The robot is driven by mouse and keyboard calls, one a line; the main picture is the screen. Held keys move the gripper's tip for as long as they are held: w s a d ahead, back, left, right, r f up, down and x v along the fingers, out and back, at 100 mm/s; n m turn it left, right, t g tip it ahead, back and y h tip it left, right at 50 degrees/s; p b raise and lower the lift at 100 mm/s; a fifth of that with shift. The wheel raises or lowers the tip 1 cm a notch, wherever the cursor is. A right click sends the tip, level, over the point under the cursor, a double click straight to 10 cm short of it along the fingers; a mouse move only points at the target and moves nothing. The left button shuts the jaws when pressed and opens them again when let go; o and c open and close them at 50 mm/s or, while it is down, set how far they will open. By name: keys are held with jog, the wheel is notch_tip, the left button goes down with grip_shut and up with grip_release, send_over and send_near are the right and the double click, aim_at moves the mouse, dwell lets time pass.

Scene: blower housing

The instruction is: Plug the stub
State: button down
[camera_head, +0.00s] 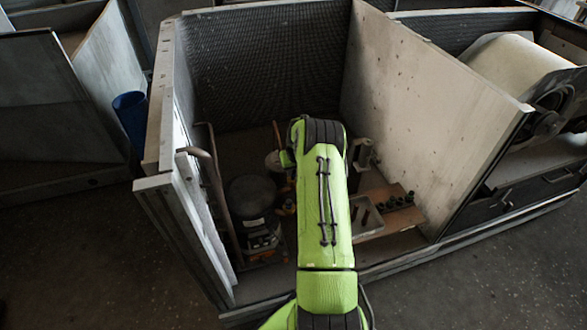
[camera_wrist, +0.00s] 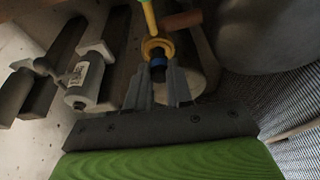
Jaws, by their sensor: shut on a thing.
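In the wrist view my gripper (camera_wrist: 160,72) has its two grey fingers closed in on a small dark plug with a blue band (camera_wrist: 158,63). The plug sits between the fingertips. Just beyond it is a yellow ring-shaped stub end (camera_wrist: 154,46), with a yellow-green rod (camera_wrist: 149,16) above it. The plug appears lined up with the ring and very close; I cannot tell whether they touch or whether the plug is inside. In the head view my own arm hides the gripper, plug and stub.
Close by in the wrist view are a labelled silver cylinder (camera_wrist: 85,80), a pale cylinder (camera_wrist: 190,77) and a large grey round body (camera_wrist: 255,35). In the head view, walls (camera_head: 430,85) enclose the bay. Several black pieces (camera_head: 397,200) stand on a brown board at right.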

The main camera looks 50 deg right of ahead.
jog(key=shift+f, duration=0.15)
jog(key=shift+f, duration=0.4)
jog(key=shift+f, duration=0.1)
dwell(0.8)
jog(key=shift+c, duration=2.3)
grip_release()
jog(key=shift+r+p, duration=1.9)
jog(key=shift+r, duration=1.65)
